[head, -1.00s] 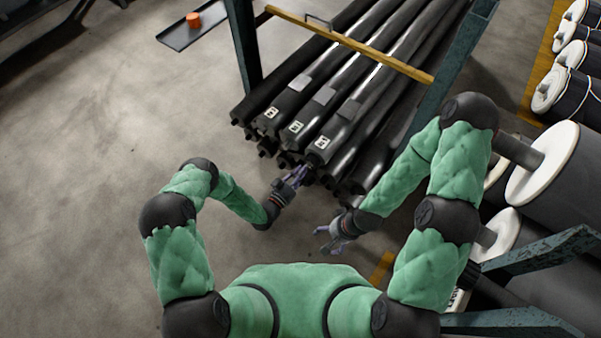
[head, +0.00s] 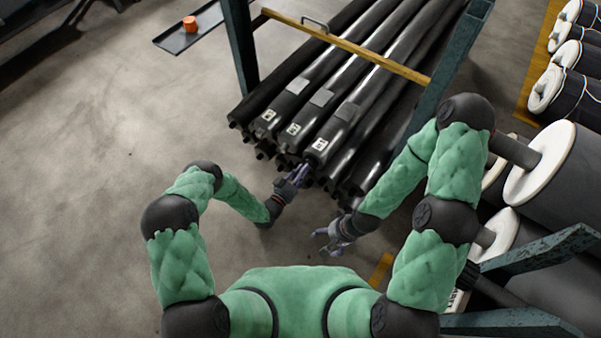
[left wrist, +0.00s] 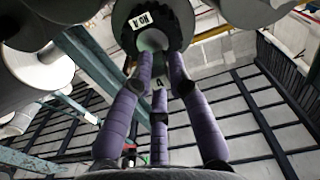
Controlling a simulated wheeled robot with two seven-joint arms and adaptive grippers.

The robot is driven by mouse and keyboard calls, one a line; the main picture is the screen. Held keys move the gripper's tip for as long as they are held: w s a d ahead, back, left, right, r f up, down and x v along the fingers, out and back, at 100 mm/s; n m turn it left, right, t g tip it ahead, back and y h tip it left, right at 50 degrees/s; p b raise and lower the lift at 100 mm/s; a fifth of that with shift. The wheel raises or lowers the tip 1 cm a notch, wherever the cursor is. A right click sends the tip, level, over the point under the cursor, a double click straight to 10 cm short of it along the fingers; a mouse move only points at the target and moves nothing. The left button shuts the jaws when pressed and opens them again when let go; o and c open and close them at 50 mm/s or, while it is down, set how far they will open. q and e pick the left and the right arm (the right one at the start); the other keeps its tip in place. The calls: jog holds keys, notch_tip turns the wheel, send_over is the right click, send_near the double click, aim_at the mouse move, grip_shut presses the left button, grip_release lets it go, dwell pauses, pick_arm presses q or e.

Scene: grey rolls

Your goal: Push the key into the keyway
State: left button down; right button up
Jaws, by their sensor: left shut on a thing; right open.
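My left gripper (head: 301,173) is at the near end of a black roll (head: 345,116) with a white label. In the left wrist view, its purple fingers (left wrist: 154,62) converge in front of the pale round centre of the roll end (left wrist: 152,41). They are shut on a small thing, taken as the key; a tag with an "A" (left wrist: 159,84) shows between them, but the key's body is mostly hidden. The keyway is hidden behind the fingertips, so I cannot tell if the key is inside it. My right gripper (head: 328,240) is open and empty, lower and to the right.
Several black rolls lie stacked in a teal rack with a yellow crossbar (head: 350,47). Large rolls with white end discs (head: 540,163) stand at the right. A dark tray (head: 188,37) holds an orange object (head: 190,23). The floor at left is clear.

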pick_arm(q)
jog(key=shift+w+d, duration=0.4)
jog(key=shift+w, duration=0.15)
jog(key=c, duration=1.1)
grip_release()
jog(key=shift+a, duration=0.1)
jog(key=v, duration=1.2)
